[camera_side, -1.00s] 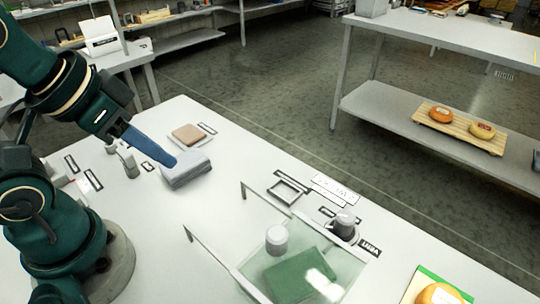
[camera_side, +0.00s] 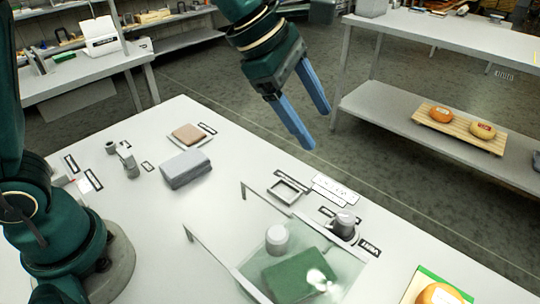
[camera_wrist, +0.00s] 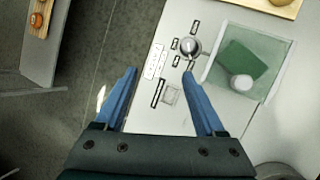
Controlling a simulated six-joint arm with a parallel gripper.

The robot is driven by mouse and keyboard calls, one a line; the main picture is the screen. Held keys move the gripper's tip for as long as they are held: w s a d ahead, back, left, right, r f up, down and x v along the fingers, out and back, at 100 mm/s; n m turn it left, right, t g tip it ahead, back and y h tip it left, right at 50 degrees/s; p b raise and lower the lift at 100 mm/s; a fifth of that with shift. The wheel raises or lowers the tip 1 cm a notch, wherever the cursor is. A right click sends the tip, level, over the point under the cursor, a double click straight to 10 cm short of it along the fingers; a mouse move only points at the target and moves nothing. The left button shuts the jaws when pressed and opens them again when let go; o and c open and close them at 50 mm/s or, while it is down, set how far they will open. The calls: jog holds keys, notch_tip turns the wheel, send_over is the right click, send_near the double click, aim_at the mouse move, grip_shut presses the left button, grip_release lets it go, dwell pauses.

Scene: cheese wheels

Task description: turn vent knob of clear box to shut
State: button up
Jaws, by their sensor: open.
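The clear box (camera_side: 249,284) stands at the front of the white table, with a green block (camera_side: 300,275) and a white cylinder (camera_side: 277,239) showing in it. A grey knob (camera_side: 345,220) on a dark base stands beside the box among small label plates; its pointer setting is too small to read. The wrist view shows the knob (camera_wrist: 191,46) beyond my right fingertip and the box (camera_wrist: 286,75) to its right. My gripper (camera_side: 316,128) is open and empty, high above the table's far edge, apart from the knob; its blue fingers (camera_wrist: 159,72) point toward the table.
A square frame (camera_side: 299,185) and a white sign (camera_side: 335,189) lie near the knob. A grey block (camera_side: 186,169) and a plate with a brown slab (camera_side: 188,133) are further left. A cheese wheel (camera_side: 438,294) lies at the right. The table between the blocks and box is clear.

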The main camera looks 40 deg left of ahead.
aim_at(345, 215)
jog(key=d+f+g, duration=0.1)
jog(key=d+f, duration=0.1)
jog(key=f, duration=0.2)
jog(key=d+f+g, duration=0.1)
jog(key=d+f, duration=0.1)
jog(key=f, duration=0.2)
jog(key=d+f+n+g, duration=0.1)
jog(key=d+f, duration=0.2)
jog(key=f, duration=0.1)
jog(key=shift+w+d+f, duration=0.1)
jog(key=shift+w+f, duration=0.05)
jog(key=shift+f, duration=0.25)
jog(key=shift+x, duration=2.15)
grip_shut()
